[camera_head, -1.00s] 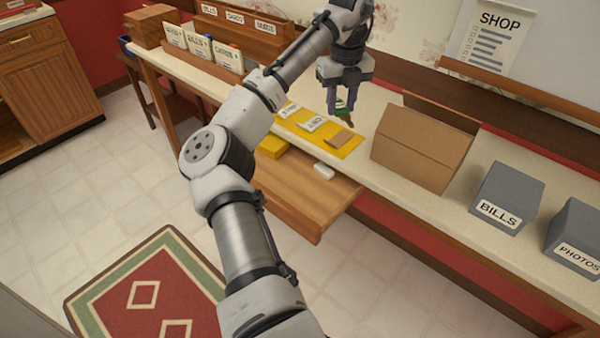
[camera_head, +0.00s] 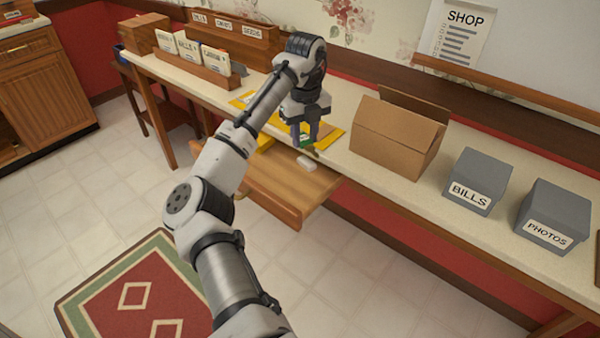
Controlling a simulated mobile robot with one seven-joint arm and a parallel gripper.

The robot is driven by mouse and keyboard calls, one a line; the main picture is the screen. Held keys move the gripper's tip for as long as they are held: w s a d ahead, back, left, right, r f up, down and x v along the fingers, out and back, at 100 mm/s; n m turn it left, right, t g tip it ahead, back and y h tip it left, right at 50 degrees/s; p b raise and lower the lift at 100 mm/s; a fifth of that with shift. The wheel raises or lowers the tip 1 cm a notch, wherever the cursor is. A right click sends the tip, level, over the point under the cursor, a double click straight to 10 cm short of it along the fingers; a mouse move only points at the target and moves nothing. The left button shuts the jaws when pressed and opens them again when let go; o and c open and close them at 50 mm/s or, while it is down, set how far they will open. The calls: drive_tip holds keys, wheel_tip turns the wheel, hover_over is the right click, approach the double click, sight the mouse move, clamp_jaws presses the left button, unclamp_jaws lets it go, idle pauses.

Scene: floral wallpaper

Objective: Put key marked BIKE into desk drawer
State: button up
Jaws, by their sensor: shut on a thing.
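My gripper (camera_head: 305,140) points down above the desk's front edge and the back of the open drawer. It is shut on a small item with a green part (camera_head: 305,142) and a brownish end (camera_head: 313,153) hanging below the fingers. This appears to be the key with its tag, but no marking can be read. The wooden desk drawer (camera_head: 280,192) is pulled out below the desktop. A white block (camera_head: 307,163) and something yellow (camera_head: 265,143) lie in it; my arm covers part of its left side.
A yellow mat (camera_head: 331,137) lies on the desk (camera_head: 375,180) behind my gripper. An open cardboard box (camera_head: 390,140) stands to the right, then grey boxes marked BILLS (camera_head: 474,180) and PHOTOS (camera_head: 553,215). Card holders (camera_head: 195,62) stand at the left.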

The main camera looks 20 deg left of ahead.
sight(304, 183)
wheel_tip(304, 183, down, 13)
drive_tip(key=shift+f+p, duration=0.2)
drive_tip(key=shift+p, duration=0.1)
drive_tip(key=shift+f, duration=0.1)
drive_tip(key=o, duration=1)
drive_tip(key=shift+c, duration=0.2)
